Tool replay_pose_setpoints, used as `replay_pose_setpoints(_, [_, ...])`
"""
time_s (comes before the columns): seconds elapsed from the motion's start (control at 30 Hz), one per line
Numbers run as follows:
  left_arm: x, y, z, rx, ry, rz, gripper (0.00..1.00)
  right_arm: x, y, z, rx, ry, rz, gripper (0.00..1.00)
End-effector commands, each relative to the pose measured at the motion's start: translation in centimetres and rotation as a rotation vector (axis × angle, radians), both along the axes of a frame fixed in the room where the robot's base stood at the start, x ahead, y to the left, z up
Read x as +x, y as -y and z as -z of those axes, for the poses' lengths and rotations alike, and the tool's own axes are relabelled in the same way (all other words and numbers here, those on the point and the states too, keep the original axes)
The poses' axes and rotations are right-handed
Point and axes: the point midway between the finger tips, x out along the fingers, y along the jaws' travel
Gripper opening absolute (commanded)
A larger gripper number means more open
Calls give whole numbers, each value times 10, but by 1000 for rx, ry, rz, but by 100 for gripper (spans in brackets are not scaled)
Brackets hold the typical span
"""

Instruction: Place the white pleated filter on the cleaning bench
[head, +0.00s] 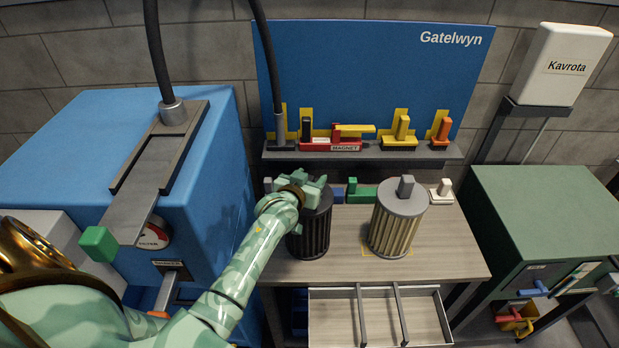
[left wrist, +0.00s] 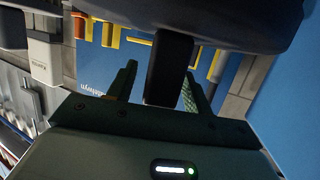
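The white pleated filter (head: 393,232), cream-coloured with a grey cap and grey top handle, stands upright on the wood-topped bench (head: 455,258). To its left a dark pleated filter (head: 311,232) stands upright on the same bench. My left gripper (head: 308,188) is over the top of the dark filter and hides its handle in the head view. In the left wrist view the dark handle (left wrist: 168,75) is between the two fingers, with a visible gap beside the left-hand finger, so the gripper looks open around it. My right gripper is not in view.
A shelf (head: 425,154) with coloured tools stands behind the bench under a blue panel. An open divided drawer (head: 335,322) sticks out in front. A blue housing (head: 60,165) with a green-ended lever (head: 100,243) is at left. A green cabinet (head: 550,215) is at right.

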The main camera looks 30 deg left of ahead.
Motion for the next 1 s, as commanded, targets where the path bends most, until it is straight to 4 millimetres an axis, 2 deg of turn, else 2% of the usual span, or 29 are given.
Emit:
replay_pose_setpoints(0.17, [-3, 1, -4, 0, -1, 0, 51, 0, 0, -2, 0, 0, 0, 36])
replay_pose_setpoints(0.27, [-19, 3, -8, 1, -2, 0, 51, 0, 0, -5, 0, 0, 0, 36])
replay_pose_setpoints(0.5, [-73, 11, -25, 0, -2, 0, 51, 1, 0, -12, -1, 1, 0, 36])
replay_pose_setpoints(0.7, [-104, 17, -35, -1, -1, 0, 51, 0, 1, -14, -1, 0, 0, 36])
replay_pose_setpoints(1.0, [-113, 18, -38, 0, 0, 0, 51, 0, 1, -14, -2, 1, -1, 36])
